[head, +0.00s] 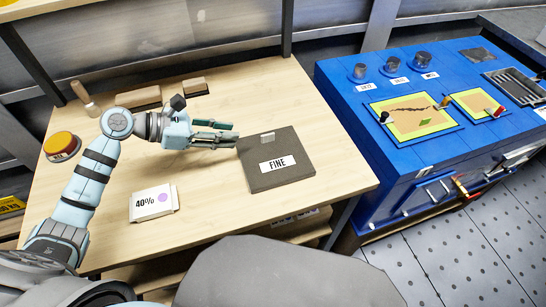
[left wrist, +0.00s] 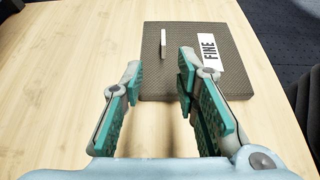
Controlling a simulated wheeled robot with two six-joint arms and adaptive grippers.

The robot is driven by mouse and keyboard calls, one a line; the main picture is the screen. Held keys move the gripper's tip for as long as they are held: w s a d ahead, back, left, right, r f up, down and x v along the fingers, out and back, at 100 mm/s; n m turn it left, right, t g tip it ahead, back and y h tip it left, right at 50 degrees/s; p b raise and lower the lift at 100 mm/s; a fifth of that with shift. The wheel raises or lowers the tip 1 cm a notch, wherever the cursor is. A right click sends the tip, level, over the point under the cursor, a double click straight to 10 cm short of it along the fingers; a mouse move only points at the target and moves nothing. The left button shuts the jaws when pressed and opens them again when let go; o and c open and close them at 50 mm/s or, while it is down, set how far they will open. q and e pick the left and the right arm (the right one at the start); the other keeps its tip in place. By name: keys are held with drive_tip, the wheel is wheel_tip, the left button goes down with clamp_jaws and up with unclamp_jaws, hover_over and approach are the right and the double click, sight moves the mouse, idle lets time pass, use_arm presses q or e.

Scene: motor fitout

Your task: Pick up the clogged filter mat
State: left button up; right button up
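A dark grey square filter mat (head: 268,178) with a white label reading FINE lies flat on the wooden table. A small pale tab (head: 267,138) stands up near its far edge. In the left wrist view the mat (left wrist: 178,75) lies ahead, with its tab (left wrist: 163,43) beyond the fingertips and roughly between their lines. My left gripper (head: 230,134) is open and empty, to the left of the tab at the mat's left edge; it also shows in the left wrist view (left wrist: 160,72). I cannot tell whether a finger touches the mat. My right gripper is not in view.
A white card marked 40% (head: 150,204) lies at the table's front left. A yellow-topped button (head: 61,144) and wooden blocks (head: 138,97) stand at the left and back. A blue workbench (head: 400,80) with knobs and panels stands to the right, across a gap.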

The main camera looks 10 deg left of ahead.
sight(267, 135)
use_arm(q)
drive_tip(key=x, duration=0.9)
drive_tip(key=shift+d+r, duration=0.3)
drive_tip(key=shift+d, duration=0.15)
clamp_jaws()
